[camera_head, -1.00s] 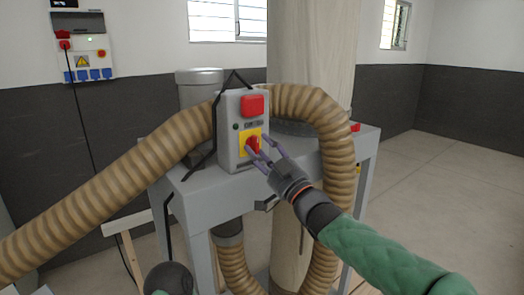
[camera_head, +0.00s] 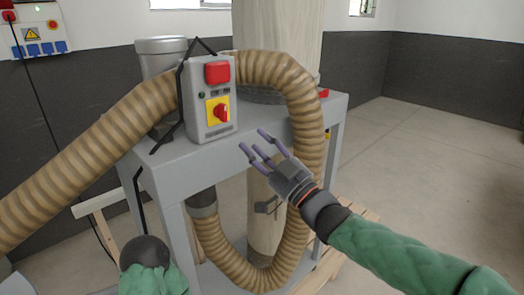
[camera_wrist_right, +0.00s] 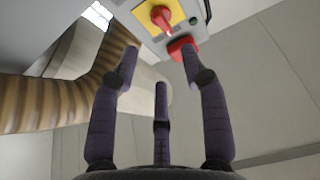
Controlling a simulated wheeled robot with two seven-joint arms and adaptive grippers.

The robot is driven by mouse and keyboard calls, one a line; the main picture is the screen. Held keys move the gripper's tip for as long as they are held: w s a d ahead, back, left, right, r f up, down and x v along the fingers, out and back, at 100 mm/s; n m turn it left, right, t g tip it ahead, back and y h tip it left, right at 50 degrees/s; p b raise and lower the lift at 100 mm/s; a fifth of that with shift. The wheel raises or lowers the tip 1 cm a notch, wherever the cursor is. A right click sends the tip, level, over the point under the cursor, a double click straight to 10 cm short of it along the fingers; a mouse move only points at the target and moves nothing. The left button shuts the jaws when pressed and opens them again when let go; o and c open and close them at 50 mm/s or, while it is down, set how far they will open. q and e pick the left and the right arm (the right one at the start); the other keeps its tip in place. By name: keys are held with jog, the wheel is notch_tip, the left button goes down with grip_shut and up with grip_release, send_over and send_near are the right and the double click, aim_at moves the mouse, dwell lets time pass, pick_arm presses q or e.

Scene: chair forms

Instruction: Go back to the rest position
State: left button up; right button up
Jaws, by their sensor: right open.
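My right gripper (camera_head: 258,148) is open and empty in front of the grey table, a little below and right of the switch box. Its three purple fingers are spread in the right wrist view (camera_wrist_right: 158,75). The grey switch box (camera_head: 197,98) stands on the table, with a red rotary knob (camera_head: 221,111) on a yellow plate and a red cover above. The knob also shows in the wrist view (camera_wrist_right: 162,16), beyond the fingertips and apart from them. My left arm shows at the bottom left in green; its gripper cannot be made out.
A ribbed tan hose (camera_head: 90,160) arches behind the switch box and down the table's right side. The grey table (camera_head: 175,170) stands close in front of me. A wooden pallet (camera_head: 345,240) lies at its right. The floor at the right (camera_head: 430,170) is clear.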

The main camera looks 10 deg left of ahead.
jog(key=shift+s+d+f, duration=0.25)
jog(key=shift+s+d, duration=0.15)
jog(key=shift+d, duration=0.1)
